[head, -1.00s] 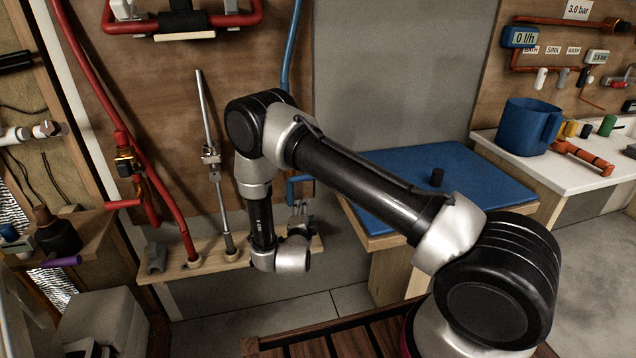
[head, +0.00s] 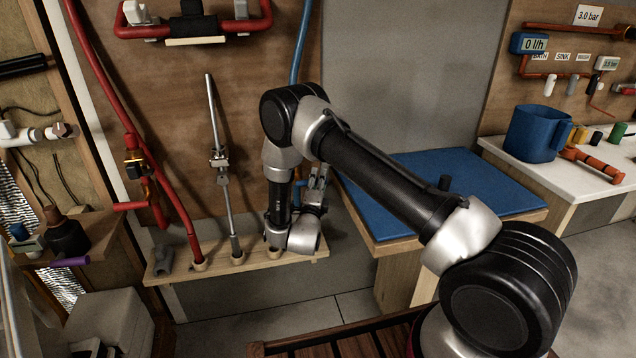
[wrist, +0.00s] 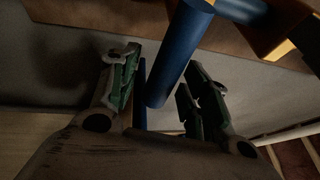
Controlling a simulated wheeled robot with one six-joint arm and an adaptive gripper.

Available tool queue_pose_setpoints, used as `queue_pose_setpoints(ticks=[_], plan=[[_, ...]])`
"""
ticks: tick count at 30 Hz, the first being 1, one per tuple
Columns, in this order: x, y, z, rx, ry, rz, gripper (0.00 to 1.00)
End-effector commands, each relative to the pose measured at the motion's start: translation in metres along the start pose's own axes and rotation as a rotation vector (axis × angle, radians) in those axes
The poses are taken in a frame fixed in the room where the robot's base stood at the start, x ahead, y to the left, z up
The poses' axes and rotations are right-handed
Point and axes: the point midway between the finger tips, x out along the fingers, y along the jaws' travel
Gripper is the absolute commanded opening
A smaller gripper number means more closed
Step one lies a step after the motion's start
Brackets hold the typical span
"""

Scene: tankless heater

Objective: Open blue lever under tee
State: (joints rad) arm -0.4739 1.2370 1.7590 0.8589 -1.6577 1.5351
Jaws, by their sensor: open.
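A blue pipe (head: 303,40) runs down the wooden board and passes behind my arm. A short blue piece (head: 298,190) shows low down beside my gripper (head: 319,176). In the wrist view my gripper (wrist: 163,90) is open, with a finger on each side of a thick blue cylinder (wrist: 178,55). Its lower end hangs between the fingers or beyond them; I cannot tell the depth or any contact. A thin blue strip (wrist: 140,88) shows beside the left finger. I cannot tell which blue part is the lever, and the tee is not clearly visible.
A wooden shelf (head: 165,279) with pipe ends runs below my gripper. A red pipe (head: 178,205) and a grey rod (head: 222,160) stand to the left. A blue-topped table (head: 480,170) is close on the right, with a blue jug (head: 535,133) on the counter behind.

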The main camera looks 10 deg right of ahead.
Motion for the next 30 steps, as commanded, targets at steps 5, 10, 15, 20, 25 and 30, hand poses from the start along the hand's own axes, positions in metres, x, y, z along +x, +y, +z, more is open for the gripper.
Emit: queue_pose_setpoints(ticks=[5,10,15,20,25,30], plan=[[-0.0002,0.0000,0.0001,0.000,0.000,0.000,0.43],[-0.0003,0.0000,0.0001,0.000,0.000,0.000,0.12],[-0.0005,0.0001,0.0002,0.000,0.000,0.000,0.00],[-0.0005,0.0002,0.0002,0.002,0.000,0.001,0.00],[-0.0010,0.0019,0.0002,0.026,0.005,0.011,0.00],[-0.0021,0.0066,0.0005,0.095,0.019,0.041,0.00]])
